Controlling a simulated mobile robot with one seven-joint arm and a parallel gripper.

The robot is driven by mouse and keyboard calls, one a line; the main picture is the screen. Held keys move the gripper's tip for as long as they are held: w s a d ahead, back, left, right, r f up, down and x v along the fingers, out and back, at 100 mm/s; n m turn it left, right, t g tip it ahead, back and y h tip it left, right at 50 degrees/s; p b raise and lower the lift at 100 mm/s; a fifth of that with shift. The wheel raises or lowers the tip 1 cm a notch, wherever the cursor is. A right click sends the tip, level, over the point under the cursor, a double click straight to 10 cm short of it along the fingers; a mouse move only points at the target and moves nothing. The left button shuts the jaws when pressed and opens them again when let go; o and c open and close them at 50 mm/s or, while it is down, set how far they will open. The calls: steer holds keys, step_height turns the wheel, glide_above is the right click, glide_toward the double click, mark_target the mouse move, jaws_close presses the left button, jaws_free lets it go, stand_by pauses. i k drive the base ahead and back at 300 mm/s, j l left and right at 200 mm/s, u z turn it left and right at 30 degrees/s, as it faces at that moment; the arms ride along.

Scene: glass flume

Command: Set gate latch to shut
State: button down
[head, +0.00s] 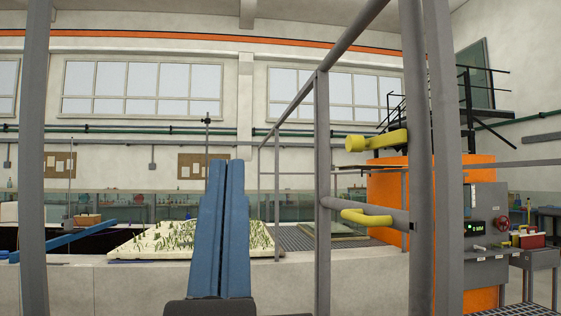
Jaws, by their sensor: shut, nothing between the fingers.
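My gripper (227,168) is in the lower middle of the head view, its two blue fingers pressed together and pointing away from me, holding nothing. To its right, a yellow lever with a round end (376,141) sits by a grey upright post of the railing. It looks like the gate latch, but I cannot tell its setting for sure.
Grey railing posts (323,180) and thick uprights (418,150) stand at the right, and another post (34,160) at the left. Behind are a model terrain board (180,240), an orange tank (385,185) and a grey control cabinet with a red handwheel (502,223).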

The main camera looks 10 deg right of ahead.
mark_target(354, 143)
steer(key=k+j, duration=0.1)
steer(key=j, duration=0.45)
steer(key=k+j+u, duration=0.15)
steer(key=j, duration=0.35)
steer(key=i+j+u, duration=0.1)
steer(key=i+j, duration=0.4)
steer(key=i, duration=0.15)
